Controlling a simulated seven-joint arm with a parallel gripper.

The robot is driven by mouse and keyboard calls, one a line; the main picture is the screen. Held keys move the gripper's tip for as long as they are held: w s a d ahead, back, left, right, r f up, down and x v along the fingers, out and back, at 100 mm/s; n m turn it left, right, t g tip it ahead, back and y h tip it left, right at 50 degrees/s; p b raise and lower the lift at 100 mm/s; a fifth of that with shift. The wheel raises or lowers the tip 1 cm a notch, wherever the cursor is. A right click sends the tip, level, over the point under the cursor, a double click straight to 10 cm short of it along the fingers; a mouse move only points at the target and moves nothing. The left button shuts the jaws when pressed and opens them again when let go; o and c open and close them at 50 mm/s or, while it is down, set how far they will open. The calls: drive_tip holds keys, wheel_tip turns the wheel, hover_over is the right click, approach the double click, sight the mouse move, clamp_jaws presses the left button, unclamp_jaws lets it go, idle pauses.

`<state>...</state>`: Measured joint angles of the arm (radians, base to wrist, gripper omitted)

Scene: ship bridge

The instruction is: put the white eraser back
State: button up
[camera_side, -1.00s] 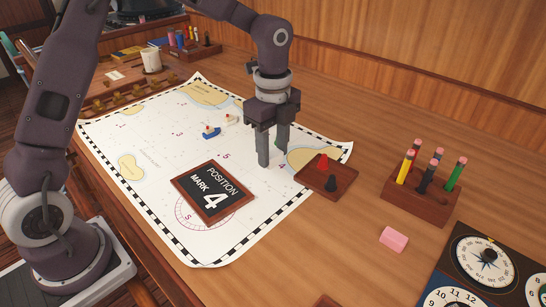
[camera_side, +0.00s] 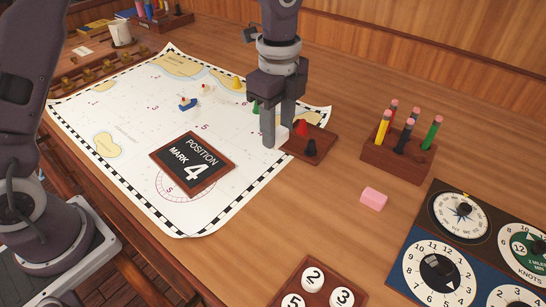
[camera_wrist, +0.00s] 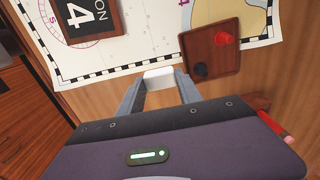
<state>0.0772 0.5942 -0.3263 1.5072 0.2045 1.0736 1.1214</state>
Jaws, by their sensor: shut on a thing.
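The white eraser (camera_side: 283,136) is between the fingertips of my gripper (camera_side: 277,138), which is shut on it. In the wrist view the eraser (camera_wrist: 158,77) shows as a white block between the two fingers, near the chart's edge. In the side view the fingertips are low, beside the left corner of a small brown tray (camera_side: 300,155). I cannot tell whether the eraser touches the surface below. A pink eraser (camera_side: 373,198) lies apart on the wooden desk, to the right.
The tray holds a red pawn (camera_side: 302,128) and a black pawn (camera_side: 311,147). A "Position Mark 4" board (camera_side: 192,164) lies on the chart (camera_side: 120,120). A pencil block (camera_side: 398,162) stands right; dials (camera_side: 440,272) and a numbered-disc tray (camera_side: 300,268) are in front.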

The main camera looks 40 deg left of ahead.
wheel_tip(320, 180, down, 7)
drive_tip(key=shift+f, duration=0.1)
drive_tip(key=o, duration=1.2)
drive_tip(key=shift+f, duration=0.15)
